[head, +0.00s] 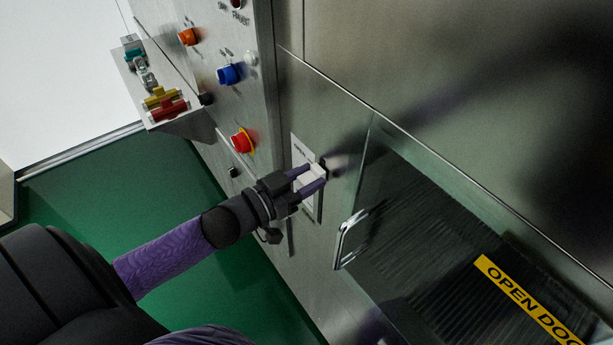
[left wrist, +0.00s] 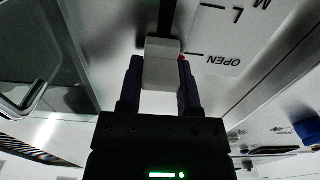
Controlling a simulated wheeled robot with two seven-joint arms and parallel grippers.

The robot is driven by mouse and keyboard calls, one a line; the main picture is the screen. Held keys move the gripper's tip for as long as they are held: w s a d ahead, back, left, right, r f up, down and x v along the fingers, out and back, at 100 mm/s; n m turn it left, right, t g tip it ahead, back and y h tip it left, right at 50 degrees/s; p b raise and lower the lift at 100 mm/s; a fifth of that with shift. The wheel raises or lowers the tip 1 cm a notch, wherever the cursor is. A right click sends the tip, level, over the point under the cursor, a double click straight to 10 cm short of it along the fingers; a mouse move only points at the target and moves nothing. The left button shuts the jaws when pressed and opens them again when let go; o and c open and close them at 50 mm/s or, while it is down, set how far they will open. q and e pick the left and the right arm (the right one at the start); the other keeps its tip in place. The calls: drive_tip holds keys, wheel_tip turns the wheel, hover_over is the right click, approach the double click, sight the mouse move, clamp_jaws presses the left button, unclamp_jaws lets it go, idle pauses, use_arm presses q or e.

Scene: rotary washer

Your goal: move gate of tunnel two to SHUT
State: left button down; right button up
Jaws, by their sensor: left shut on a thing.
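The gate lever is a pale grey block (head: 312,178) on the steel front panel. It also shows in the left wrist view (left wrist: 162,66). My left gripper (head: 308,182) is shut on it, with one purple finger on each side. A white scale plate (head: 300,150) lies beside the lever, partly hidden by the gripper. In the left wrist view the plate (left wrist: 240,35) reads OPEN, L and M, and the lever sits near the OPEN mark. A dark slot (left wrist: 168,18) runs on from the lever. No SHUT mark is readable. My right gripper is not in view.
A glass door with a metal handle (head: 347,238) and a yellow OPEN DOOR label (head: 525,300) is to the right. A red button (head: 242,141), a blue knob (head: 230,74) and an orange knob (head: 188,37) are up-left. A small shelf (head: 185,122) holds coloured items.

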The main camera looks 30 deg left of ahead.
sight(320, 215)
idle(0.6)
use_arm(q)
drive_tip(key=shift+f, duration=0.25)
wheel_tip(320, 215, down, 14)
drive_tip(key=b, duration=1)
drive_tip(key=shift+f, duration=0.1)
drive_tip(key=shift+s, duration=0.1)
drive_tip(key=shift+c, duration=1.4)
unclamp_jaws()
